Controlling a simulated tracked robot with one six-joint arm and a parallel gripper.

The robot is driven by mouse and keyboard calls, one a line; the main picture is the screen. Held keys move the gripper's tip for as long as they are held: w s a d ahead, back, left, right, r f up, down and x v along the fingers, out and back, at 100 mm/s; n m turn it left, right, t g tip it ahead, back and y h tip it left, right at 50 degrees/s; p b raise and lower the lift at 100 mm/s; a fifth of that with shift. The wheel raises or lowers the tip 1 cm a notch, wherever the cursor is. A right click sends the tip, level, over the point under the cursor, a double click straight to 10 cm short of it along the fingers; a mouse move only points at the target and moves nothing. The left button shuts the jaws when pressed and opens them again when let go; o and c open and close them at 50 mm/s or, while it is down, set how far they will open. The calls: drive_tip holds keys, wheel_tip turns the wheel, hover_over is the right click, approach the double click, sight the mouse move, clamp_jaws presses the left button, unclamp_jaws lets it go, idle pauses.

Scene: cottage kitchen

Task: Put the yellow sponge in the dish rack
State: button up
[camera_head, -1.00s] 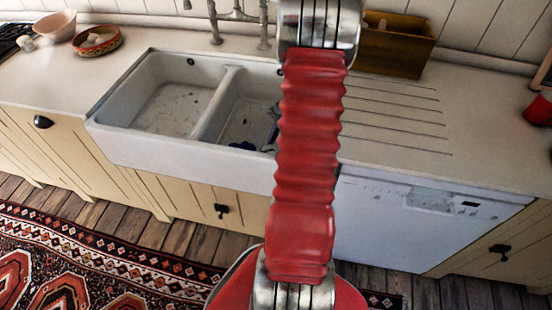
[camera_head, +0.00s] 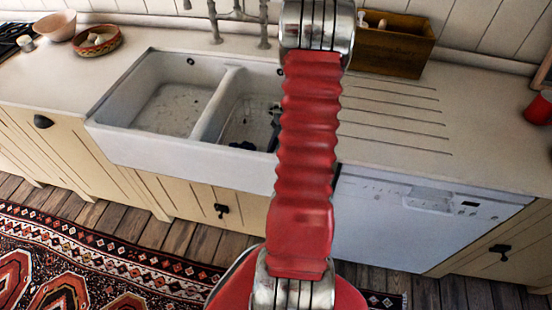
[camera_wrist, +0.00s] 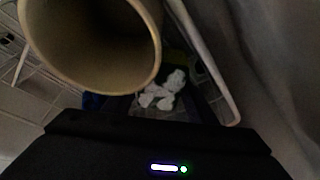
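In the wrist view, the dark body of my gripper (camera_wrist: 160,145) fills the bottom, and its fingers are too dark to make out. The open rim of a large beige cup (camera_wrist: 92,84) is close at the upper left. In the head view my red arm hides the gripper, and I cannot pick out the sponge or the whole rack.
In the head view a white double sink (camera_head: 150,150) stands left of my arm, with small dark things (camera_head: 243,145) in its right basin. A wooden box (camera_head: 395,45) stands at the back. A red cup (camera_head: 538,108) is at the far right. The grooved counter (camera_head: 400,125) is clear.

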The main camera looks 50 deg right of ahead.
drive_tip(key=o, duration=0.3)
drive_tip(key=shift+r, duration=0.1)
drive_tip(key=v, duration=1.2)
idle(0.6)
